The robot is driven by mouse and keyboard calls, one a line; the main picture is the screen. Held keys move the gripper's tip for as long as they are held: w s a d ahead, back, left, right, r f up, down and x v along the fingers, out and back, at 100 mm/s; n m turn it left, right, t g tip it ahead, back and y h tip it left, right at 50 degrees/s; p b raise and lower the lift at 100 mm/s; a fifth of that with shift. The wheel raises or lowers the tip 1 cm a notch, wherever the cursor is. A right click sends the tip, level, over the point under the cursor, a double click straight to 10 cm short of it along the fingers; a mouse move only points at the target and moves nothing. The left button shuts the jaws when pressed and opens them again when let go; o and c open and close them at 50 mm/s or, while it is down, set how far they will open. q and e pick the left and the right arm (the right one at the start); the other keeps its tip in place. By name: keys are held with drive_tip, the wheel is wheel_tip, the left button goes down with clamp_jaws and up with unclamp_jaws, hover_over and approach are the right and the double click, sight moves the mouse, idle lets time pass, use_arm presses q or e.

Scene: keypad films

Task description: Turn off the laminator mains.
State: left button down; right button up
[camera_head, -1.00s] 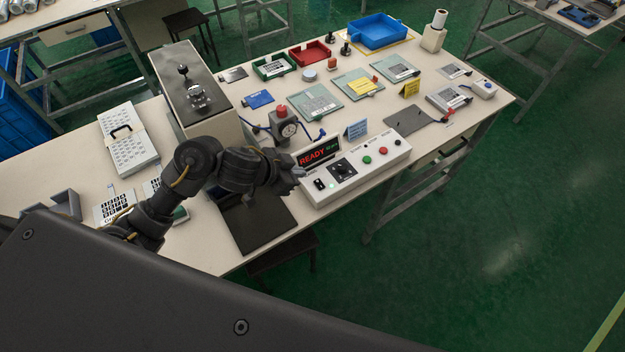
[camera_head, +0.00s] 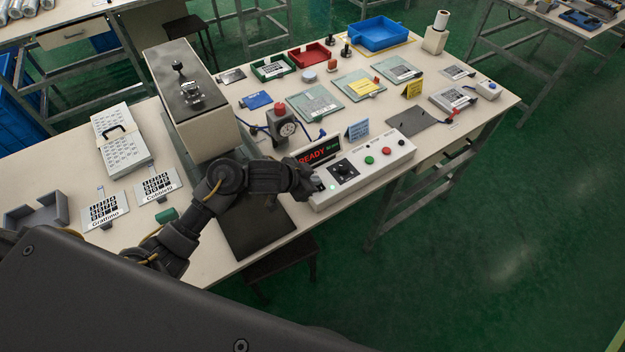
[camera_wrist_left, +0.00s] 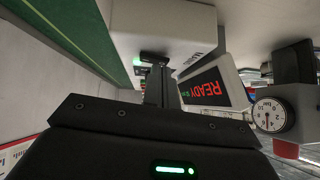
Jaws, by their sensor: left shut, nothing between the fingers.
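The laminator's white control box (camera_head: 372,172) stands at the table's front edge. It carries a READY display (camera_head: 318,152), a black knob (camera_head: 343,169), a lit green lamp (camera_head: 333,187) and green and red buttons. My left gripper (camera_head: 312,188) is at the box's left end, where it hides the mains switch in the head view. In the left wrist view the shut, empty fingers (camera_wrist_left: 158,88) point at a black switch (camera_wrist_left: 152,57) on the box face (camera_wrist_left: 170,25), very close to it. Whether they touch cannot be told. My right gripper is not in view.
A gauge unit with a red knob (camera_head: 282,122) stands behind the box's left end. A blue sign (camera_head: 357,130) stands behind it. A dark mat (camera_head: 255,225) lies left of the box. The large laminator-like housing (camera_head: 205,120) is farther left.

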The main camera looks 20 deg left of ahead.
use_arm(q)
drive_tip(key=shift+a+f, duration=0.1)
drive_tip(key=shift+f, duration=0.1)
drive_tip(key=shift+s, duration=0.1)
drive_tip(key=shift+s+d+p, duration=0.4)
drive_tip(key=shift+s+d, duration=0.05)
drive_tip(key=shift+d, duration=0.25)
drive_tip(key=shift+r, duration=0.15)
